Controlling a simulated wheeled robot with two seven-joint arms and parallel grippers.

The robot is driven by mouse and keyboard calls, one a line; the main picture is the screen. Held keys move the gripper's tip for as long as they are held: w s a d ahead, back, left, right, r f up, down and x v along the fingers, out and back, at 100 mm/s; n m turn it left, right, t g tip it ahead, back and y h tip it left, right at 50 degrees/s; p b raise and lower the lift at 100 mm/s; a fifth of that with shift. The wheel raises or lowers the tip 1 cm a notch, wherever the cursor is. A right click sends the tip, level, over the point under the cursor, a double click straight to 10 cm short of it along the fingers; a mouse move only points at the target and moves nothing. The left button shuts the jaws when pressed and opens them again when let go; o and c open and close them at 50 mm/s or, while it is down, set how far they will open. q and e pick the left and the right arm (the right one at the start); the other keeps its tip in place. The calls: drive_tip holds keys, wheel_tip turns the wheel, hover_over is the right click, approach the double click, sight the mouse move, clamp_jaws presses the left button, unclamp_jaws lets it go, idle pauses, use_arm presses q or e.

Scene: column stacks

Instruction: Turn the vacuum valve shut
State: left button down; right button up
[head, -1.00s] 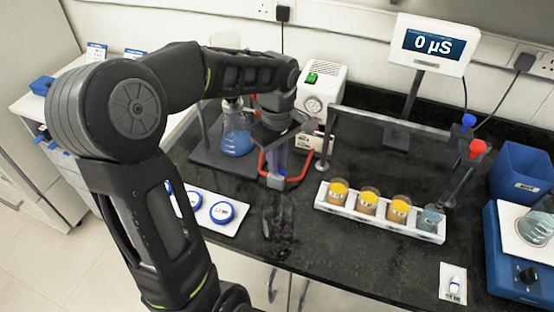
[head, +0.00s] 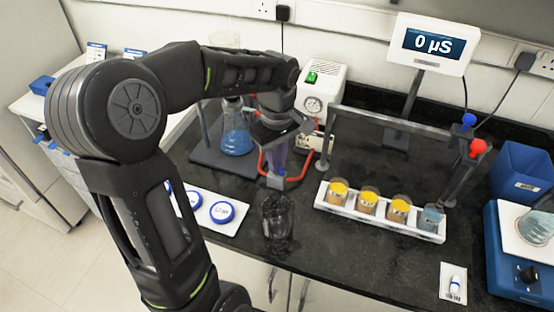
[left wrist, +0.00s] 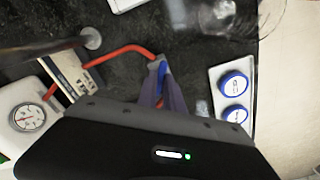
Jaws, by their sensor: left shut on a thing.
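The vacuum valve (left wrist: 162,68) is at the end of a red hose (left wrist: 125,50) in the left wrist view, with a blue part between my fingertips. My left gripper (left wrist: 161,88) is shut on this blue part. In the head view my left gripper (head: 277,165) points down among the red hose (head: 297,178) loops, and it largely hides the valve. The white vacuum pump (head: 324,85) with a round gauge stands behind; its gauge (left wrist: 27,117) also shows in the left wrist view. My right gripper is not in view.
A flask of blue liquid (head: 237,138) stands left of the gripper. A clear glass beaker (head: 277,218) stands in front. A white rack (head: 380,218) with several small cups is to the right. Blue-lidded dishes (head: 222,212) lie on a white tray at front left.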

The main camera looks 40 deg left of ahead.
use_arm(q)
drive_tip(key=m, duration=0.5)
drive_tip(key=shift+m, duration=0.3)
drive_tip(key=m, duration=0.5)
drive_tip(key=shift+m+b, duration=0.3)
drive_tip(key=shift+b, duration=0.05)
drive_tip(key=c, duration=1.5)
unclamp_jaws()
